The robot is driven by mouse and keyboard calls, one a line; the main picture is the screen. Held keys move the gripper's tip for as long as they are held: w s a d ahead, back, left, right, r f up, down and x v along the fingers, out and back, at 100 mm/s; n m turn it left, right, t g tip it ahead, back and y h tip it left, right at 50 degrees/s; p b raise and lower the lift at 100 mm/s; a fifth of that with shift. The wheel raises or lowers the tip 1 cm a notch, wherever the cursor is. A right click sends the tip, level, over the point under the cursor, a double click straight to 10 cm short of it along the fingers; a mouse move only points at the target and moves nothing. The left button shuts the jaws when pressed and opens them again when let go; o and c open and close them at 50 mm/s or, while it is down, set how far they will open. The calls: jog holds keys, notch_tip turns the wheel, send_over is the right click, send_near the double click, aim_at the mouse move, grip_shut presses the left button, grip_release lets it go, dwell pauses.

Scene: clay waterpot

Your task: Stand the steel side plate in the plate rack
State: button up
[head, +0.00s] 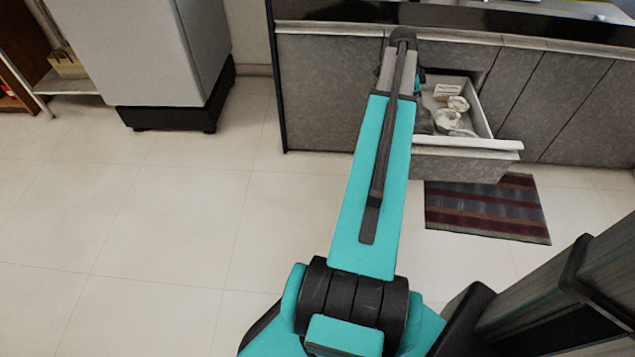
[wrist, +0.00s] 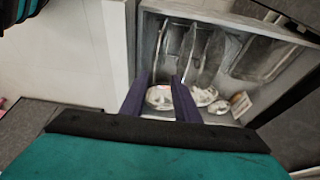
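My gripper (wrist: 158,82) shows in the wrist view with its two dark fingers apart, over an open drawer (wrist: 147,40). Between the fingers, a pale round piece with an orange mark (wrist: 160,97) shows in the drawer; no finger visibly grips it. I cannot tell whether it is the steel side plate. Thin curved, upright-looking shapes (wrist: 196,52) fill the drawer beyond the fingertips; I cannot tell whether they are the plate rack or dishes. In the head view the open drawer (head: 490,143) holds shiny round dishes (head: 447,119), and my arm hides its left part and my gripper.
Grey cabinet doors (head: 575,105) flank the drawer under a counter (head: 480,38). In the wrist view, a small light box (wrist: 240,104) lies in the drawer at right. A striped mat (head: 485,208) lies below the drawer. The tiled floor (head: 150,220) at left is clear.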

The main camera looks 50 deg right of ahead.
jog(key=w+a+f+n+y, duration=0.1)
jog(key=w+a+f+n, duration=0.3)
jog(key=w+a+f, duration=0.5)
jog(key=w+a+f+n, duration=0.2)
jog(key=a+f+n, duration=0.4)
jog(key=a, duration=0.6)
jog(key=w+a+f+n+y, duration=0.1)
jog(key=w+a+f+n, duration=0.2)
jog(key=w+a+f, duration=0.5)
jog(key=s+a+f+n, duration=0.5)
jog(key=s+a, duration=0.1)
jog(key=a, duration=0.6)
jog(key=s+a+f+n+g, duration=0.1)
jog(key=s+a+f+n, duration=0.4)
jog(key=a, duration=0.7)
jog(key=s+a+f+n, duration=0.5)
jog(key=s+a+f, duration=0.1)
jog(key=a, duration=0.6)
jog(key=shift+s+a+f+g+y, duration=0.2)
jog(key=shift+s+f+g+y, duration=0.1)
jog(key=shift+s, duration=0.05)
